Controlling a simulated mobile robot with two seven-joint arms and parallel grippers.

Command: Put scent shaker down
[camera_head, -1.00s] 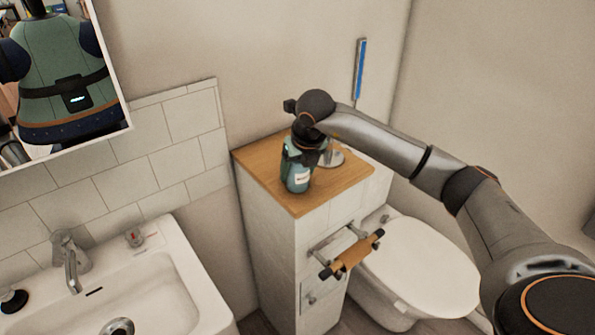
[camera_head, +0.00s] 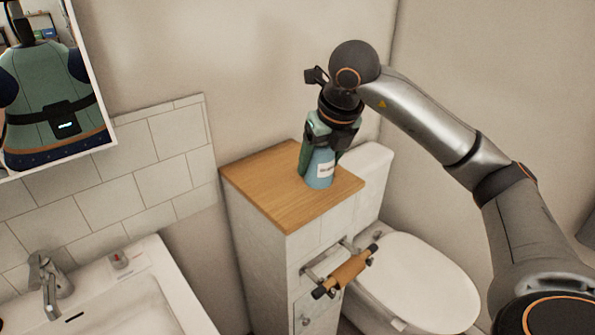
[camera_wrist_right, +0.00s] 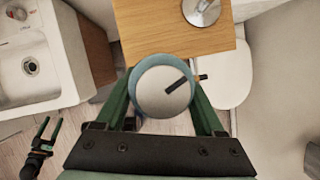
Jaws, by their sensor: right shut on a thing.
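The scent shaker (camera_head: 320,168) is a teal-blue can with a white label. My right gripper (camera_head: 330,135) is shut on it from above, with green fingers on both sides. In the head view the shaker is upright and overlaps the right part of the cabinet's wooden top (camera_head: 265,190); I cannot tell whether its base touches. My left gripper (camera_wrist_right: 47,130) is open and empty, low at the left of that view.
A round silver object (camera_wrist_right: 201,10) stands on the wooden top. A white toilet (camera_head: 420,280) is at the right, a sink (camera_head: 130,295) at the left. The wooden top's left part is clear.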

